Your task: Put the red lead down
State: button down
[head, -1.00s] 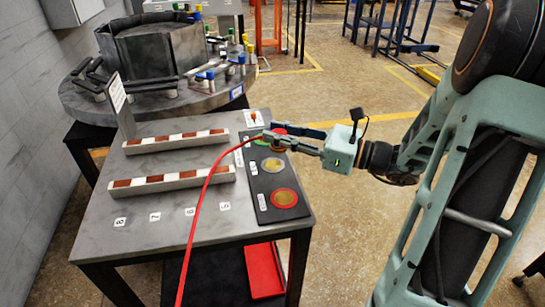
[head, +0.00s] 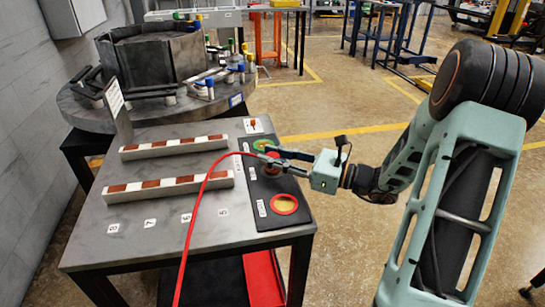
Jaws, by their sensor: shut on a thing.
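The red lead (head: 198,205) is a thin red cable. It runs from my gripper in an arc to the left and down past the table's front edge. My gripper (head: 266,155) reaches in from the right and is shut on the lead's end, low over the black panel (head: 266,218) on the grey table. The panel has a green-ringed round pad (head: 258,143) at the far end and a red-ringed pad (head: 284,204) at the near end. The fingers partly cover the middle pad. I cannot tell whether the lead's end touches the panel.
Two striped red-and-white bars (head: 170,187) lie on the table (head: 130,225), left of the panel. A small upright sign (head: 116,105) stands at its left edge. A round furnace part (head: 160,60) stands behind on a turntable. A red tray (head: 262,280) sits below.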

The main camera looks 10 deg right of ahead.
jog(key=shift+f, duration=0.15)
jog(key=c, duration=1.6)
grip_release()
jog(key=shift+r, duration=0.25)
jog(key=p+v, duration=0.2)
jog(key=v, duration=1)
jog(key=shift+p, duration=0.3)
jog(key=shift+f, duration=0.1)
